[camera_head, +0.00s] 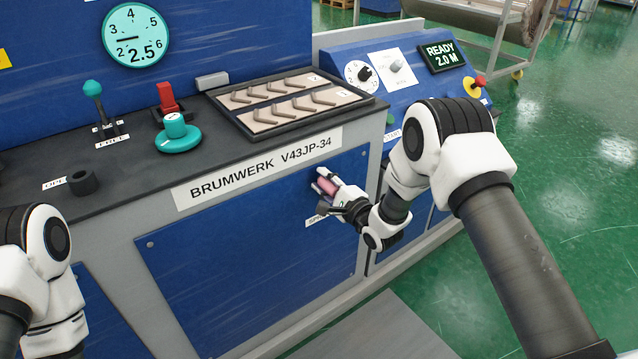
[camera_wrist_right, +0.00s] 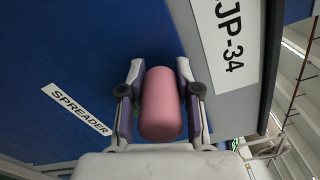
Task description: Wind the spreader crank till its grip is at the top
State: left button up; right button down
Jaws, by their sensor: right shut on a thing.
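The spreader crank's pink grip (camera_head: 329,188) stands out from the blue front panel, below the BRUMWERK V43JP-34 plate. My right gripper (camera_head: 326,183) is shut on it. In the right wrist view, the pink grip (camera_wrist_right: 161,105) lies between the two fingers of the right gripper (camera_wrist_right: 160,80). The crank's arm and hub are mostly hidden behind the gripper, so I cannot tell the crank's angle. A white SPREADER label (camera_wrist_right: 77,109) is on the panel; in the head view it is partly covered. My left arm shows at the lower left, its gripper out of frame.
The dark worktop (camera_head: 60,160) carries a teal-knobbed lever (camera_head: 93,95), a red switch (camera_head: 167,98), a teal knob (camera_head: 177,138) and a tray of angled bars (camera_head: 240,98). A control panel with a READY 2.0 M display (camera_head: 441,56) is at right. Green floor is open at right.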

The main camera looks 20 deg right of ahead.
aim_at(327, 165)
jog(key=d+m, duration=0.1)
jog(key=m, duration=0.1)
jog(key=w+d+r+m, duration=0.1)
jog(key=shift+r+m, duration=0.25)
jog(key=shift+m, duration=0.15)
jog(key=shift+w+d+m+p, duration=0.15)
jog(key=shift+d+m, duration=0.25)
jog(key=shift+m, duration=0.35)
jog(key=shift+w+d+m+p, duration=0.15)
jog(key=shift+d+m, duration=0.2)
jog(key=shift+m, duration=0.4)
jog(key=shift+s, duration=0.1)
jog(key=shift+f, duration=0.1)
jog(key=c, duration=0.9)
grip_release()
jog(key=shift+o, duration=0.5)
jog(key=shift+d+f, duration=0.15)
jog(key=shift+f, duration=0.05)
jog(key=shift+s, duration=0.15)
